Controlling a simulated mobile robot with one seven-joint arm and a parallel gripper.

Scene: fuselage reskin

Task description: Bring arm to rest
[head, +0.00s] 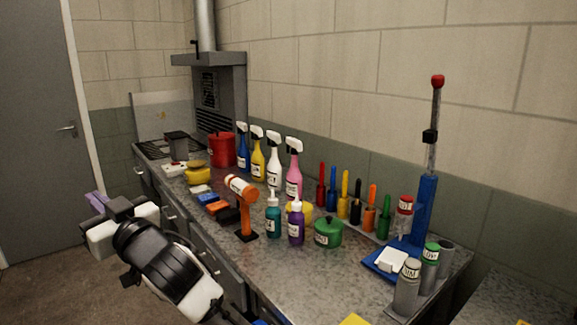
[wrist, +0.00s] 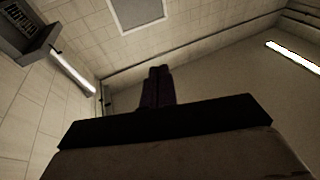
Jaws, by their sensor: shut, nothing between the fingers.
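My arm reaches up from the bottom left of the head view, in front of the counter's drawers. My gripper (head: 97,202), with purple fingers, is at its far end, left of the counter and clear of it. In the wrist view the two fingers (wrist: 157,85) stand side by side, closed together with nothing between them. They point toward the upper wall and ceiling. No object touches the gripper in either view.
The counter (head: 290,262) holds spray bottles (head: 274,160), several screwdrivers (head: 344,195), an orange tool (head: 243,205) on a stand, a green pot (head: 328,232) and canisters (head: 407,288). A grey door (head: 30,130) is at left. The floor (head: 50,285) beside the arm is clear.

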